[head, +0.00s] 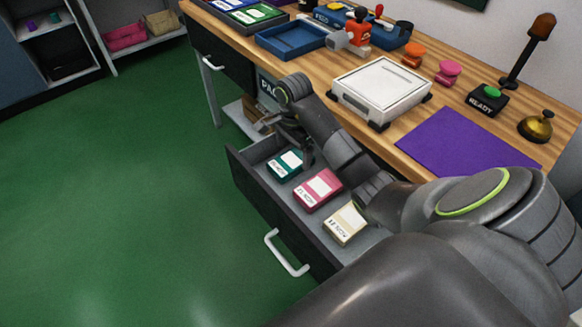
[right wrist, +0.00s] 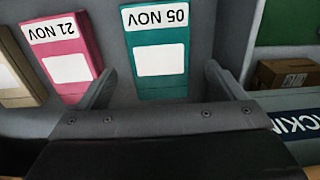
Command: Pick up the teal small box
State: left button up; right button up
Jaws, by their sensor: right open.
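The teal small box (head: 285,165) lies in the open drawer, at the far left end of its row, with a white label on top. In the right wrist view the teal box (right wrist: 157,55) reads "05 NOV" upside down and sits ahead of and between the two fingers. My right gripper (head: 292,138) hovers over the drawer beside the teal box; it also shows in the right wrist view (right wrist: 158,88), open and empty. I cannot see whether the fingertips reach below the box's top. My left gripper is not in view.
A pink box (head: 318,188) marked "21 NOV" (right wrist: 62,52) and a cream box (head: 346,223) share the drawer (head: 290,222). The wooden tabletop (head: 410,135) overhangs the drawer's back. A cardboard box (right wrist: 287,73) sits beyond the drawer wall. Green floor lies open at left.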

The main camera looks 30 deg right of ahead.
notch_tip(320, 180, down, 2)
jog(key=shift+f+p, duration=0.25)
jog(key=shift+p, duration=0.05)
jog(key=c, duration=1.4)
